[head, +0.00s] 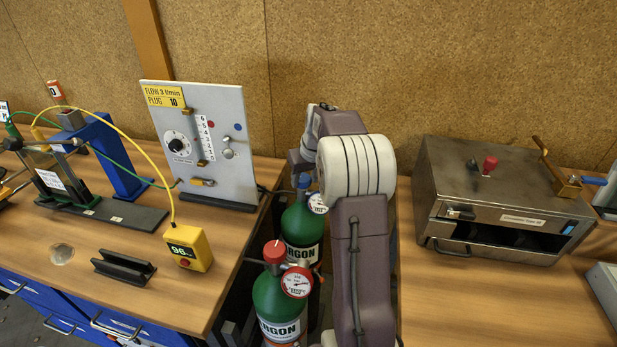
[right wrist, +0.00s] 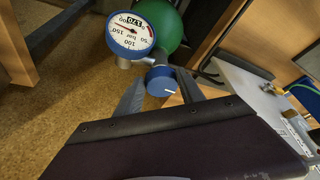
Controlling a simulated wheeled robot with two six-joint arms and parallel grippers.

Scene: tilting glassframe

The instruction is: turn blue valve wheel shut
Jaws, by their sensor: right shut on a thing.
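The blue valve wheel (right wrist: 161,80) is a small round knob with a white mark on its face. It sits on a green gas cylinder (right wrist: 160,22) beside a blue-rimmed pressure gauge (right wrist: 131,33). My right gripper (right wrist: 158,88) is shut on the wheel, with one finger at each side of it. In the head view, only a little of the blue wheel (head: 304,181) shows, left of my right arm, above the rear green argon cylinder (head: 302,225). My arm hides most of the gripper there. My left gripper is not in view.
A front argon cylinder (head: 276,296) with a red valve wheel (head: 274,251) stands close by in the gap between two benches. A flowmeter panel (head: 215,130) stands at left, a metal oven (head: 500,195) at right. My arm fills much of the gap.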

